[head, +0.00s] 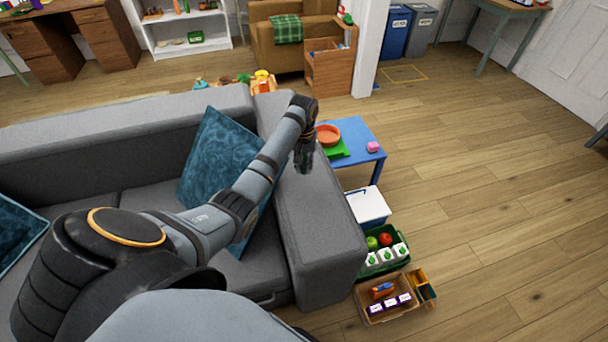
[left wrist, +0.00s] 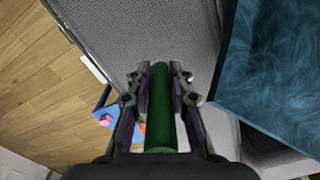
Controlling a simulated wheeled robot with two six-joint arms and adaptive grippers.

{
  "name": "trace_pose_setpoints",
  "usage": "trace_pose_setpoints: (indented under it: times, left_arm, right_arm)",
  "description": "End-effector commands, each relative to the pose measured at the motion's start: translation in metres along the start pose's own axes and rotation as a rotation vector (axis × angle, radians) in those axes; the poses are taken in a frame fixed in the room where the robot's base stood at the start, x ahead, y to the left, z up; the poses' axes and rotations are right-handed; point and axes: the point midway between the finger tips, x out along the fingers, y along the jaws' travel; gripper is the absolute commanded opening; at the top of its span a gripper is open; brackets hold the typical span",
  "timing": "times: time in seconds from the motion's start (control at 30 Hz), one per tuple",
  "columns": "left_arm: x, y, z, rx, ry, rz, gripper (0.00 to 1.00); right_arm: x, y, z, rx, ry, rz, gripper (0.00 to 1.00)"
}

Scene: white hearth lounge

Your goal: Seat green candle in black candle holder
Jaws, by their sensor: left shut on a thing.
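My left gripper (head: 304,160) reaches over the grey sofa's right armrest with its fingers pointing down. In the left wrist view, my left gripper (left wrist: 160,90) is shut on the green candle (left wrist: 160,112), a dark green cylinder lying lengthwise between the two fingers. In the head view I cannot clearly make out the candle within the gripper. I do not see the black candle holder in either view. My right gripper is not in view.
The grey sofa (head: 318,225) has teal cushions (head: 222,160). Beyond its armrest stands a blue table (head: 362,132) with an orange bowl (head: 328,135), a green item and a pink item. A white box (head: 368,206) and crates (head: 385,258) line the armrest. Wooden floor at right is clear.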

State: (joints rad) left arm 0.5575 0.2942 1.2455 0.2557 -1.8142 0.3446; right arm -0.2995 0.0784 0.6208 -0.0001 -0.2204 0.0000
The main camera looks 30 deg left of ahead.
Motion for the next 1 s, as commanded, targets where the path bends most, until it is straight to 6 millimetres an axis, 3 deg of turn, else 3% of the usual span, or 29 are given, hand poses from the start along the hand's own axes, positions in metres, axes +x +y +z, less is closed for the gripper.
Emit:
trace_pose_setpoints:
  times: [0.1, 0.33, 0.53, 0.87, 0.9, 1.0]
  left_arm:
    - [0.014, 0.001, -0.011, -0.001, -0.001, 0.001, 0.00]
    - [0.021, 0.002, -0.017, 0.000, 0.000, 0.000, 0.00]
    - [0.050, 0.002, -0.016, 0.001, -0.002, -0.001, 0.00]
    - [0.053, 0.001, -0.017, 0.001, 0.000, -0.001, 0.00]
    - [0.054, 0.001, -0.017, 0.001, 0.000, -0.001, 0.22]
    - [0.054, 0.001, -0.017, 0.001, 0.000, -0.001, 0.36]
  right_arm:
    - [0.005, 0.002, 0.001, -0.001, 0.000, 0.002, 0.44]
    - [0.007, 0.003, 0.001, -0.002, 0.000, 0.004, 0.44]
    - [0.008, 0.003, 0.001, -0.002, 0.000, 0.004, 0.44]
    - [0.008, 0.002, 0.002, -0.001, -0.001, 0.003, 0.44]
    - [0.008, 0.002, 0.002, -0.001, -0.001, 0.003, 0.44]
    - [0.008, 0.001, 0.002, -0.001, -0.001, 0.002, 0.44]
